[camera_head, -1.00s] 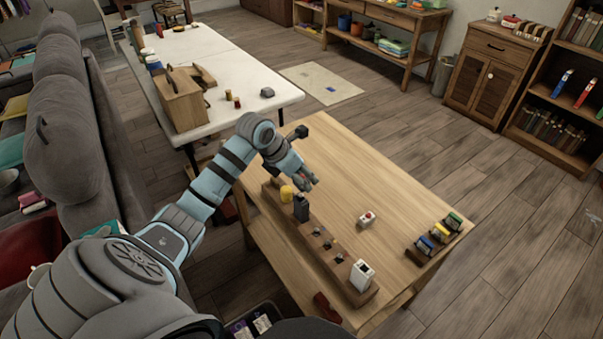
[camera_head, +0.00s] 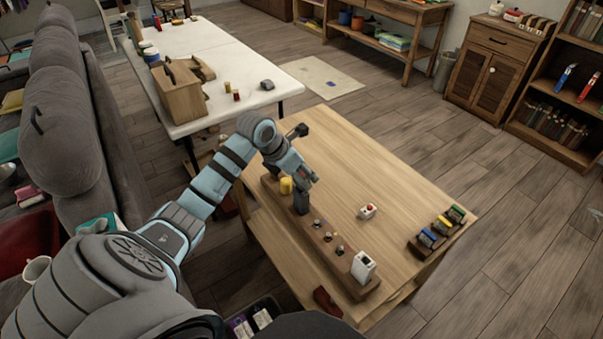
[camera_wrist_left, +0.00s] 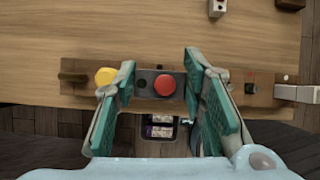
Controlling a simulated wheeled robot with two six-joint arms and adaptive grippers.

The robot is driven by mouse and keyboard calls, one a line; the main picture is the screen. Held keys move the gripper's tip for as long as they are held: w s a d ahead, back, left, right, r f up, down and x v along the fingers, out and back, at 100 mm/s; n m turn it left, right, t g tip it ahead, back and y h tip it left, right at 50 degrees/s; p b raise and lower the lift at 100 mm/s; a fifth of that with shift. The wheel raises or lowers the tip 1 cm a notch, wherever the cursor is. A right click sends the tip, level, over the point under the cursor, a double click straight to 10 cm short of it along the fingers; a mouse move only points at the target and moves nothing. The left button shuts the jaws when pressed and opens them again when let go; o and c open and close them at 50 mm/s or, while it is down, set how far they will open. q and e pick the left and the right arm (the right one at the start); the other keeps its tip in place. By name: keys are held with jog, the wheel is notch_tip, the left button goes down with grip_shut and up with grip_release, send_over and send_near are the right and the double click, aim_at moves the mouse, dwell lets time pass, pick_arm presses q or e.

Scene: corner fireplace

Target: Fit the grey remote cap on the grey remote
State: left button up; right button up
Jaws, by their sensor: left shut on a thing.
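The grey remote (camera_head: 301,204) stands upright in a slot of the long wooden rack (camera_head: 322,257) on the near table. My left gripper (camera_head: 305,184) is over its top and hides it. In the left wrist view, my left gripper (camera_wrist_left: 160,74) is shut on a dark grey block, the grey remote cap (camera_wrist_left: 143,80), with a round red button (camera_wrist_left: 165,85) facing up. The cap lies over the rack line; whether it touches the remote cannot be told. My right gripper is not in view.
A yellow cylinder (camera_head: 286,186) stands in the rack beside the remote, with small pegs and a white block (camera_head: 363,266) farther along. A white piece with a red button (camera_head: 367,211) lies on the table. A holder of coloured blocks (camera_head: 437,237) is right.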

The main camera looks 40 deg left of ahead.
pick_arm(q)
jog(key=shift+f+b, duration=0.3)
dwell(0.4)
jog(key=shift+f+b, duration=0.85)
jog(key=shift+f, duration=0.25)
jog(key=o, duration=1)
